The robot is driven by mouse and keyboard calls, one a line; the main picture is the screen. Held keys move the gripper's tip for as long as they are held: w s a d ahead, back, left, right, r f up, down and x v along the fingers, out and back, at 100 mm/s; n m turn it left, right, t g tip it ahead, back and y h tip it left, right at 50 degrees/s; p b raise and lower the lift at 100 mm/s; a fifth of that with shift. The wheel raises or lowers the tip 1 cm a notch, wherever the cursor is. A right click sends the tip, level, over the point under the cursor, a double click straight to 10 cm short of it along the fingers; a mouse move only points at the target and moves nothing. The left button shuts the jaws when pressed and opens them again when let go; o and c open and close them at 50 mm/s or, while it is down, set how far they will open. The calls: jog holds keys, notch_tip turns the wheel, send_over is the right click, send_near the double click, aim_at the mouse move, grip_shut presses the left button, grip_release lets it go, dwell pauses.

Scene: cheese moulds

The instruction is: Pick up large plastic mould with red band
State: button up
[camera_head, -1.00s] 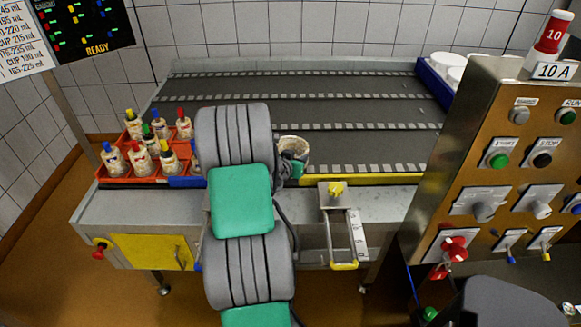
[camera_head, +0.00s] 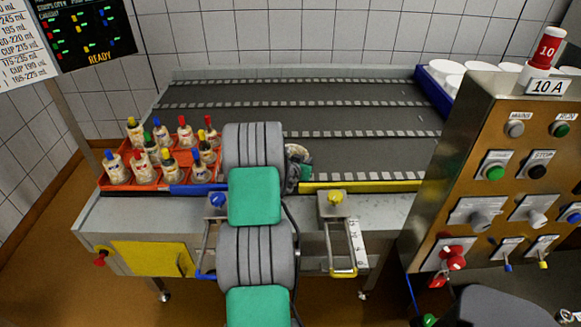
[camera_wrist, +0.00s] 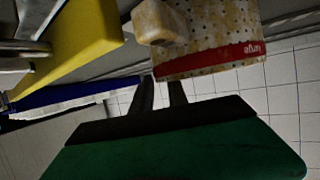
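The large mould (camera_wrist: 212,40) is off-white with dark speckles and a red band near its rim, marked with a word that appears upside down. It stands close ahead of my gripper in the wrist view, with a blocky knob on its left side. My gripper (camera_wrist: 161,84) has two dark fingers with a narrow gap between them. Their tips come near the left end of the mould's rim, and I see nothing between them. Whether they touch the mould cannot be told. In the head view my arm hides most of this area, and the mould cannot be made out clearly.
A yellow rail (camera_head: 375,186) and a blue rail edge the grey conveyor (camera_head: 350,118). A steel control panel (camera_head: 470,150) stands at right. A blue crate (camera_head: 433,90) holds white tubs behind it.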

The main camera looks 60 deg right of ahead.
grip_shut()
dwell(1.0)
